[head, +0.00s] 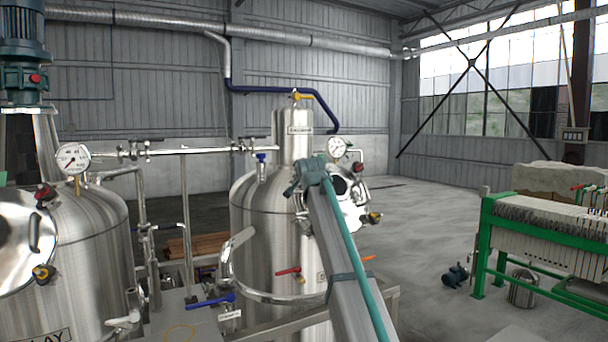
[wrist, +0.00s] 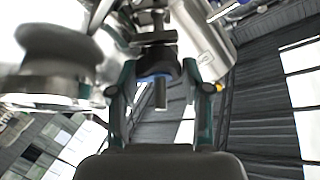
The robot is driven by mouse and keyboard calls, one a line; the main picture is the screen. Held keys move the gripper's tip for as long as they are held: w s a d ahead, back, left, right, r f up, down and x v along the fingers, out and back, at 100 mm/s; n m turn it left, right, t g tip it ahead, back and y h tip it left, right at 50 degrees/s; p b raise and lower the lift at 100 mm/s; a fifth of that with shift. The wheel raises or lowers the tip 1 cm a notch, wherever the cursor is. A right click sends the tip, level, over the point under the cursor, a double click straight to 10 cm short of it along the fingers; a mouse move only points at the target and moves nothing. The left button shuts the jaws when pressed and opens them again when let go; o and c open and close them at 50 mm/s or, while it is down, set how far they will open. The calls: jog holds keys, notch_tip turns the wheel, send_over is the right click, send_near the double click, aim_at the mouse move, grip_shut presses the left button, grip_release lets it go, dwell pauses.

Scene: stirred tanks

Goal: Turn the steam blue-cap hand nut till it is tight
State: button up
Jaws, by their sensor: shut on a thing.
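In the wrist view, a black hand nut with a blue ring (wrist: 157,76) sits between the two teal-green fingers of my gripper (wrist: 160,88). The fingers are closed on its sides. A metal stud end sticks out of the nut toward the camera. In the head view, my gripper (head: 312,172) is at the round manway lid (head: 346,207) of the middle steel tank (head: 262,235). My arm and gripper hide the blue-cap nut there. A red-capped nut (head: 359,167) and a yellow-capped nut (head: 372,217) show on the lid's right side.
A pressure gauge (head: 337,147) stands just above the lid. A thin pipe (head: 200,150) runs left to another tank (head: 85,245) with its own gauge (head: 73,158). A green-framed filter press (head: 535,240) stands at right. A large blurred round part (wrist: 60,45) is close at left in the wrist view.

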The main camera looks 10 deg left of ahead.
jog(key=shift+m+h, duration=0.3)
jog(key=shift+m, duration=0.3)
jog(key=o, duration=1.2)
jog(key=shift+c, duration=0.2)
jog(key=shift+s, duration=0.1)
jog(key=v, duration=1.2)
jog(key=shift+r, duration=0.15)
